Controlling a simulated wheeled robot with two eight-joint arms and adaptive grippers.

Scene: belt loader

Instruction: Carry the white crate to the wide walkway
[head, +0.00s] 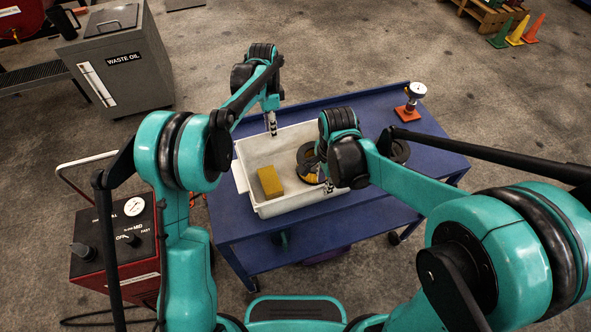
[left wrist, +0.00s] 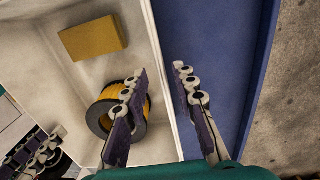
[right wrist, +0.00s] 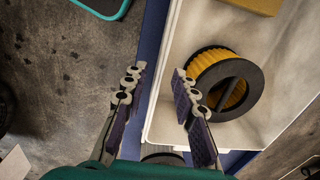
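The white crate (head: 290,203) sits on a blue cart (head: 432,160). It holds a yellow block (head: 270,181) and a black-ended yellow filter (left wrist: 104,118). My left gripper (head: 271,128) is at the crate's far wall. In the left wrist view (left wrist: 160,73) its fingers are apart, with the crate wall between them. My right gripper (head: 328,186) is at the near wall, toward the right. In the right wrist view (right wrist: 158,72) its fingers are apart on either side of that wall. Contact with the wall cannot be told. My right arm hides part of the crate.
On the cart's right stand a gauge on an orange base (head: 409,106) and a dark ring (head: 400,151). A grey waste oil bin (head: 118,62) is at the upper left, a red machine (head: 115,245) at the lower left. Coloured cones (head: 517,31) stand at the upper right. Open concrete floor surrounds the cart.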

